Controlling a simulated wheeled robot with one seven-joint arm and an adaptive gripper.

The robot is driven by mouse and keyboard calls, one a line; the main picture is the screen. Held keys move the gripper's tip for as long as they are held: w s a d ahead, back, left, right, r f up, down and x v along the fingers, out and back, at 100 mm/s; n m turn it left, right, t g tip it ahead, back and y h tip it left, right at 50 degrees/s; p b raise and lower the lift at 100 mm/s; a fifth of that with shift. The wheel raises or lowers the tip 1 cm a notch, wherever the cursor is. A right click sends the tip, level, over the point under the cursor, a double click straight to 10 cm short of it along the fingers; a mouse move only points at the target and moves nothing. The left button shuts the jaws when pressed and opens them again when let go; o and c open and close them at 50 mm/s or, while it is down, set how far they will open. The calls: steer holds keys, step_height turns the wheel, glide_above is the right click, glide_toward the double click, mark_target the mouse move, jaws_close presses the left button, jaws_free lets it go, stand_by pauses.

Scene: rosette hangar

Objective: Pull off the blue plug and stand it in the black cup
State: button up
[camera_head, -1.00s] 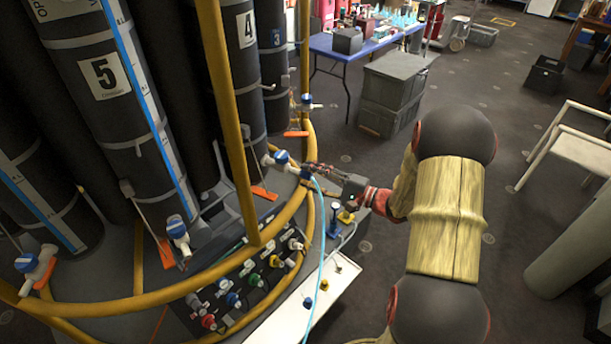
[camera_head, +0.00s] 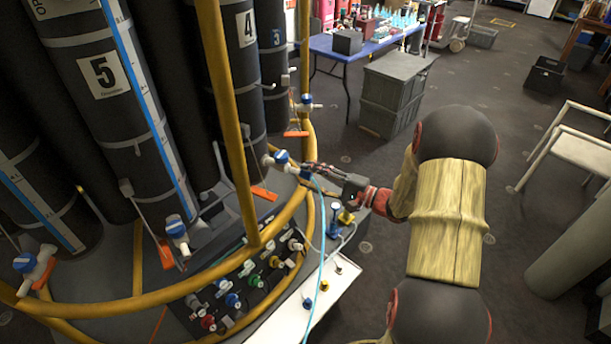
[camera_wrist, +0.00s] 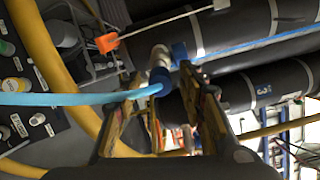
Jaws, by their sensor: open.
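My gripper (camera_head: 308,168) is open at the rail, close to a blue-topped valve (camera_head: 281,157). In the wrist view my gripper's fingers (camera_wrist: 160,108) stand on both sides of a blue fitting (camera_wrist: 154,104), which seems to be the blue plug. The light-blue hose (camera_wrist: 80,98) runs into this fitting. I cannot tell whether the fingers touch it. Behind it are a metal valve body and a blue knob (camera_wrist: 180,54). The fitting is too small to make out in the head view. I cannot pick out the black cup for certain in either view.
A yellow rail (camera_head: 246,150) curves around the dark cylinders. A panel (camera_head: 262,298) with several coloured connectors lies below my gripper, beside a white ledge (camera_head: 325,300). The hose (camera_head: 322,230) hangs past the ledge.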

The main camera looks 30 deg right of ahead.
steer(key=shift+c, duration=0.3)
jaws_close()
stand_by(0.5)
steer(key=shift+s+d, duration=0.1)
steer(key=shift+d, duration=0.05)
stand_by(0.3)
steer(key=shift+b+v, duration=0.5)
steer(key=shift+v, duration=2.25)
steer(key=shift+s, duration=0.1)
